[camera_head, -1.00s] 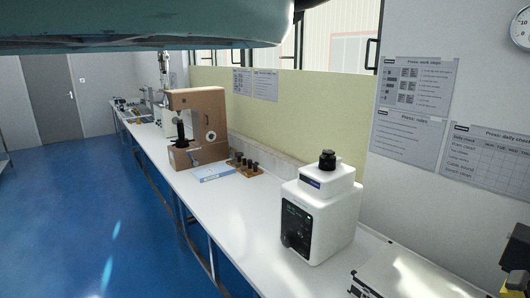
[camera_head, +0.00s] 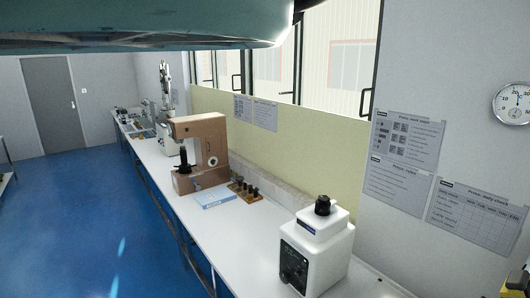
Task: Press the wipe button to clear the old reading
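A white benchtop machine (camera_head: 323,250) with a black top knob (camera_head: 322,205) and a dark front panel (camera_head: 294,267) stands at the near end of the bench. A brown hardness tester (camera_head: 205,140) with a black spindle stands farther back on the bench. More testers (camera_head: 165,128) stand beyond it, small in view. No wipe button can be made out; the panel's markings are too small to read. My gripper is not in view. A teal part of my own body covers the top left of the picture.
The long white bench (camera_head: 245,240) runs along the wall on the right. A blue booklet (camera_head: 216,197) and a wooden block with dark pieces (camera_head: 246,191) lie by the brown tester. The blue floor (camera_head: 85,220) to the left is clear.

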